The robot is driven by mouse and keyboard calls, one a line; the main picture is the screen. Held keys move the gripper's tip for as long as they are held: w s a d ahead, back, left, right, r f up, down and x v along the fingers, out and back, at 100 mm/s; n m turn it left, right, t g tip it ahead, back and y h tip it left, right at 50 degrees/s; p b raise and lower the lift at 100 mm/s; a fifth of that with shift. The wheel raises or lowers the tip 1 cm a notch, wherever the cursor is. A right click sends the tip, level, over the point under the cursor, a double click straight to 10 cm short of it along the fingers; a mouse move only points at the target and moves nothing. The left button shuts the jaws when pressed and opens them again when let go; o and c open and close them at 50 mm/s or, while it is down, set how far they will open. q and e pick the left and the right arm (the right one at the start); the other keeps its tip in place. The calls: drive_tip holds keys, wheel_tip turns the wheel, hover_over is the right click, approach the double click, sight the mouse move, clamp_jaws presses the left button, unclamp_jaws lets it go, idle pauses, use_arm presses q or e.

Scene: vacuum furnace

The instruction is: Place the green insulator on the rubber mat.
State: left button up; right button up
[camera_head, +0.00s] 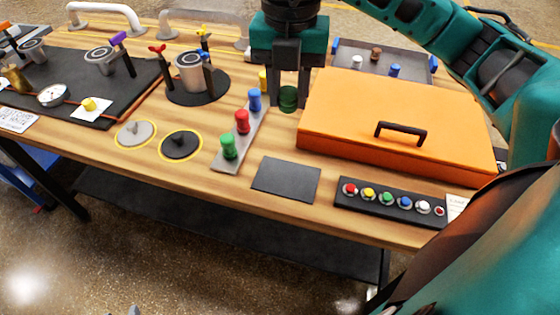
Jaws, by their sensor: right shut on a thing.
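My right gripper (289,101) points down over the table, left of the orange case. It is shut on the green insulator (288,96), a dark green cylinder that shows between its two fingers. The fingers hide part of its sides, and I cannot tell whether it touches the table. The rubber mat (286,179), a dark grey rectangle, lies bare near the front edge of the table, below the gripper in the picture.
The orange case (395,115) stands right of the gripper. A grey rack (240,134) with green, red and blue knobs stands left of the mat. A button panel (390,202) lies right of it. A tray (345,62) with small cylinders is behind the case.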

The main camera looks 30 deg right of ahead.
wheel_tip(320, 180, down, 7)
drive_tip(key=b, duration=0.4)
hover_over(287, 178)
wheel_tip(287, 178, down, 7)
drive_tip(key=shift+r, duration=0.15)
wheel_tip(287, 178, down, 4)
drive_tip(key=shift+f, duration=0.45)
use_arm(q)
drive_tip(key=shift+w+d+f+h, duration=0.25)
drive_tip(key=shift+d+f, duration=0.15)
drive_tip(key=shift+d, duration=0.2)
drive_tip(key=shift+w+d+f+h, duration=0.2)
drive_tip(key=shift+d+f, duration=0.2)
drive_tip(key=shift+d, duration=0.15)
use_arm(e)
drive_tip(key=shift+f+b, duration=0.2)
drive_tip(key=shift+b, duration=0.15)
use_arm(q)
drive_tip(key=shift+f, duration=0.15)
use_arm(e)
drive_tip(key=o, duration=1)
drive_tip(key=shift+r, duration=0.1)
drive_tip(key=shift+o, duration=0.2)
